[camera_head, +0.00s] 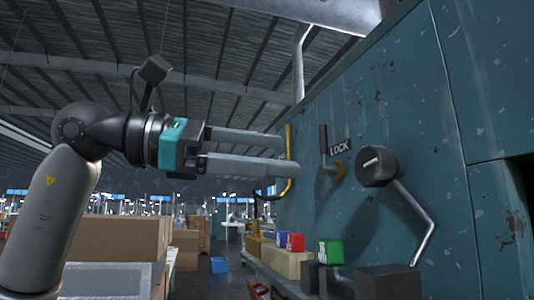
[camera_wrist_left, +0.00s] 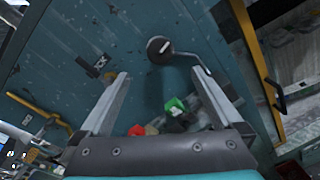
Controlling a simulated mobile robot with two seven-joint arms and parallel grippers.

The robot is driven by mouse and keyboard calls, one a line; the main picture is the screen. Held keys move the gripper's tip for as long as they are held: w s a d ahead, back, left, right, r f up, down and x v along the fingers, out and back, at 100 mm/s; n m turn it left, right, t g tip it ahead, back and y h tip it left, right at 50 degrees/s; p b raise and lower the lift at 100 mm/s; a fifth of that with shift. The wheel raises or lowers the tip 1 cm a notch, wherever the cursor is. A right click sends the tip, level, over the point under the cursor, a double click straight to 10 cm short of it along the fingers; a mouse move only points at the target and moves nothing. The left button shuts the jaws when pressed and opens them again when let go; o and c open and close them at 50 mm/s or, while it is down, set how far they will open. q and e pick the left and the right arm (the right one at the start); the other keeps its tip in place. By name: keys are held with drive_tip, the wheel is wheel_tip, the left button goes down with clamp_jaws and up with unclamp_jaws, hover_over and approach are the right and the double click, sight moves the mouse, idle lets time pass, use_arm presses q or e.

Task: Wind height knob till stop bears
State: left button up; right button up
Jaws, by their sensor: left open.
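A dark round knob (camera_head: 372,168) with a pale pin at its centre and a bent metal crank (camera_head: 415,215) sits on the teal panel (camera_head: 400,90). The crank points down and to the right. The knob also shows in the left wrist view (camera_wrist_left: 158,47), beyond the fingertips. My left gripper (camera_head: 285,156) is open, its two long grey fingers level and pointing at the panel. In the head view it is left of the knob, with nothing visible between its fingers. A stop is not clearly identifiable. My right gripper is out of view.
A yellow bar handle (camera_head: 289,165) is near the fingertips. Red, blue and green blocks (camera_head: 330,252) sit on a ledge below. Cardboard boxes (camera_head: 118,238) stand at left.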

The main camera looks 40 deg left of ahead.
sight(364, 167)
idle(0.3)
use_arm(q)
drive_tip(key=w+d+n+p, duration=0.1)
drive_tip(key=w+d+n, duration=0.1)
drive_tip(key=w+d, duration=0.1)
drive_tip(key=w+d+n+p, duration=0.2)
drive_tip(key=w+d, duration=0.2)
drive_tip(key=w, duration=0.1)
drive_tip(key=w+d+f+n+p, duration=0.1)
drive_tip(key=w+d+n, duration=0.2)
drive_tip(key=w, duration=0.1)
drive_tip(key=shift+d+f+h+p, duration=0.1)
drive_tip(key=shift+d+h+p, duration=0.05)
drive_tip(key=shift+h+p, duration=0.2)
drive_tip(key=c, duration=1.3)
drive_tip(key=shift+m, duration=0.4)
